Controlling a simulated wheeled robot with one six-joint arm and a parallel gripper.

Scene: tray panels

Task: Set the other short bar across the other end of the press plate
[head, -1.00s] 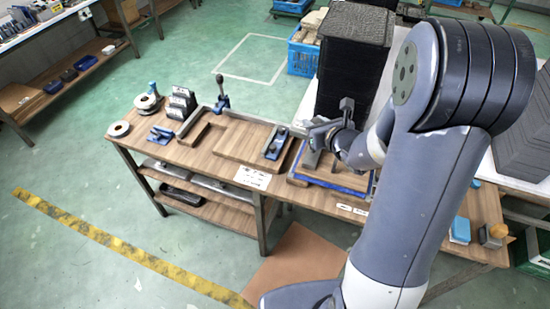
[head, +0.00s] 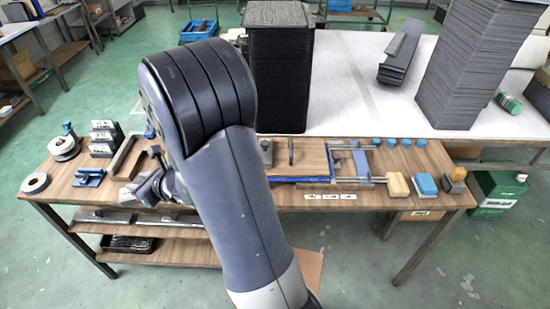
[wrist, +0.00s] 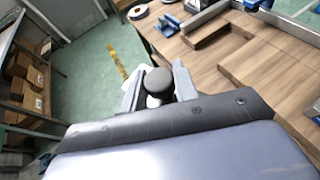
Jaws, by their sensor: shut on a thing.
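My gripper (head: 150,188) is over the left front part of the wooden table. Its two grey fingers (wrist: 157,88) show in the wrist view, shut with a dark round part between them. The held thing is mostly hidden; I take it for the short bar but cannot make out its shape. A blue-edged board (head: 312,180), perhaps with the press plate on it, lies mid-table right of my arm. A grey block (head: 267,152) and a thin dark bar (head: 291,152) stand on it.
A grey rail (head: 124,155), a card rack (head: 103,140) and tape reels (head: 64,148) are at the table's left end. A blue clamp (head: 360,162), a yellow block (head: 397,186) and a blue block (head: 426,186) are at the right. A tall black stack (head: 280,80) stands behind.

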